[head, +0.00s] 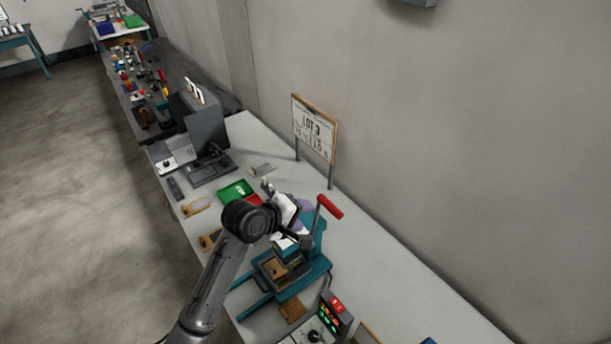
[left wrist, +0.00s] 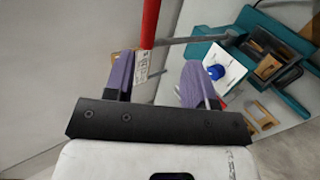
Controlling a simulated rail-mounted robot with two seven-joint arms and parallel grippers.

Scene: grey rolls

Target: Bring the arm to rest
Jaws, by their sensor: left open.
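My left arm comes in from the lower left of the head view. Its gripper (head: 299,215) is over the bench beside the teal press (head: 318,268), partly hidden by my own wrist. In the left wrist view the two purple fingers of this gripper (left wrist: 158,78) stand apart. A red handle (left wrist: 150,22) shows beyond the gap, and I see nothing gripped. The red lever handle also shows in the head view (head: 330,207), just right of the gripper. My right gripper is not in view.
A sign reading LOT 3 (head: 315,130) stands at the wall side of the bench (head: 400,270). Green (head: 236,190) and red trays lie behind the gripper. A control box (head: 325,322) is at the front. Open floor (head: 70,200) lies left.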

